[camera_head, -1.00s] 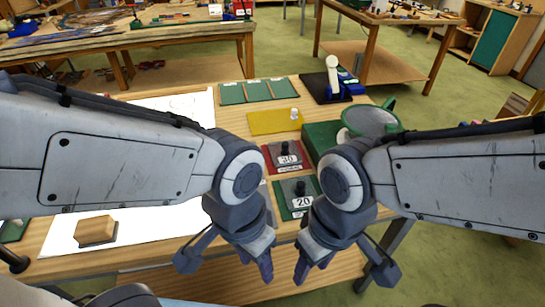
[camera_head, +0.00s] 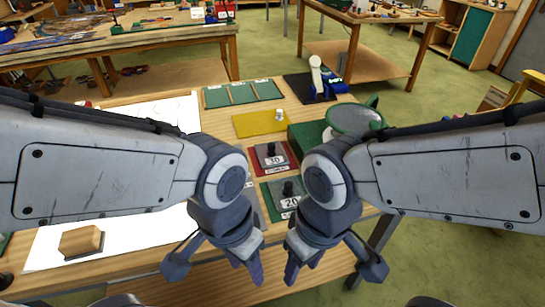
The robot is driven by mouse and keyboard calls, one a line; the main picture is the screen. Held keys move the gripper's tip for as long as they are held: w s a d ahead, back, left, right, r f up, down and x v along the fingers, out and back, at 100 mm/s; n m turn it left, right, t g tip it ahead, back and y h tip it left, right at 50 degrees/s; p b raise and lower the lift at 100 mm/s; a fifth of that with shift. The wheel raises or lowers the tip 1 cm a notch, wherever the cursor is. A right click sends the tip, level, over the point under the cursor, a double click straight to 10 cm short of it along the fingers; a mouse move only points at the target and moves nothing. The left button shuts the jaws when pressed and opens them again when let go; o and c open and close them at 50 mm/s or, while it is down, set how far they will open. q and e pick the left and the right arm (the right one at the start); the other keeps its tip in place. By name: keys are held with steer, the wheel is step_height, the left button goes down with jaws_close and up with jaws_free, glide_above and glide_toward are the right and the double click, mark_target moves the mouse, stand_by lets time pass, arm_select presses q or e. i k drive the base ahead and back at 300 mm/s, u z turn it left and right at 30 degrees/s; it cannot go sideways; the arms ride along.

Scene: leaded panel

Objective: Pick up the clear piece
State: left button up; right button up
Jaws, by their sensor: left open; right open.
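I cannot make out a piece that is surely the clear piece. A round greyish see-through disc in a green frame (camera_head: 355,121) stands at the table's right side, partly behind my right arm. A small pale knob-like piece (camera_head: 278,114) stands on a yellow mat (camera_head: 255,125). My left gripper (camera_head: 247,266) is open and empty, low over the table's front edge. My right gripper (camera_head: 300,264) is open and empty just right of it. Both are in front of the mats and apart from them. My arms hide much of the middle of the table.
Dark-knobbed grey blocks stand on a red mat (camera_head: 292,163) and a green mat (camera_head: 268,204). A green box (camera_head: 303,143) is beside them. Green panels (camera_head: 243,93) and a white-headed tool (camera_head: 316,72) are at the back. A wooden block (camera_head: 82,241) lies left on white paper (camera_head: 45,250).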

mark_target(272, 154)
steer(key=z, duration=0.1)
steer(key=k, duration=0.55)
steer(key=z, duration=0.25)
steer(key=i, duration=1.15)
steer(key=u, duration=0.5)
